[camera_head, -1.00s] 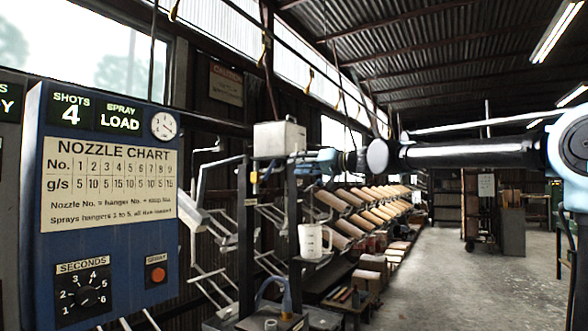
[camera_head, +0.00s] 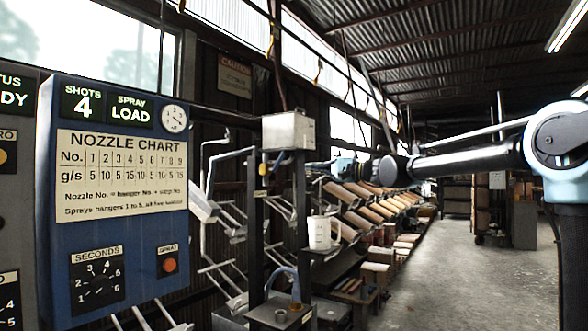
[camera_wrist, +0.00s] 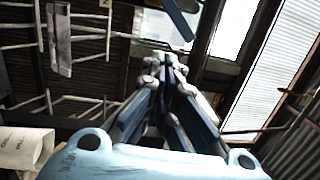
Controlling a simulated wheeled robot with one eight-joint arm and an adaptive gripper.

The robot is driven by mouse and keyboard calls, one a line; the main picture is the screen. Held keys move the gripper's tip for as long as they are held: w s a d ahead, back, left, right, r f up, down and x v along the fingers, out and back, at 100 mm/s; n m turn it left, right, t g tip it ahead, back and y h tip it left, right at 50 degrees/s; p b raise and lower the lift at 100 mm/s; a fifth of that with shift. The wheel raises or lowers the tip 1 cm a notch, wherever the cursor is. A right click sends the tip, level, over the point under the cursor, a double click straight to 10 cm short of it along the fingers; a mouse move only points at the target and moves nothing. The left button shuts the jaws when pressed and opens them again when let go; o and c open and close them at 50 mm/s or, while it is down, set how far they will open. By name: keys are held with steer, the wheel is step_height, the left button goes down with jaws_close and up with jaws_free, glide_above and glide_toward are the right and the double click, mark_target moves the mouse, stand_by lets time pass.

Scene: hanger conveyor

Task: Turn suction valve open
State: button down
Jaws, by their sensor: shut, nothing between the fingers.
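I cannot make out for certain which part is the suction valve. A grey box (camera_head: 288,131) sits on dark posts, with a small yellow-and-blue fitting (camera_head: 262,171) below its left side. A blue curved hose (camera_head: 288,272) rises from equipment at the bottom. My gripper (camera_head: 312,164) is at the end of my arm, just right of the posts and below the box. In the wrist view, my gripper (camera_wrist: 172,60) has its fingertips together, with nothing between them. A dark bar with a blue edge (camera_wrist: 176,18) lies beyond the tips; I cannot tell what it is.
A blue control panel (camera_head: 120,240) with a nozzle chart stands at the left. A white measuring jug (camera_head: 321,232) stands on a shelf below my gripper; it also shows in the wrist view (camera_wrist: 20,148). Racked boards (camera_head: 375,200) stretch behind.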

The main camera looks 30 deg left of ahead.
mark_target(277, 162)
steer(key=w+d+f+m+g, duration=0.1)
steer(key=w+f+m+g, duration=0.15)
steer(key=m, duration=0.45)
steer(key=s+a+r, duration=0.3)
steer(key=a, duration=0.7)
steer(key=shift+r+t+y, duration=0.35)
steer(key=shift+y, duration=0.05)
steer(key=shift+a, duration=0.15)
steer(key=shift+s+r, duration=0.15)
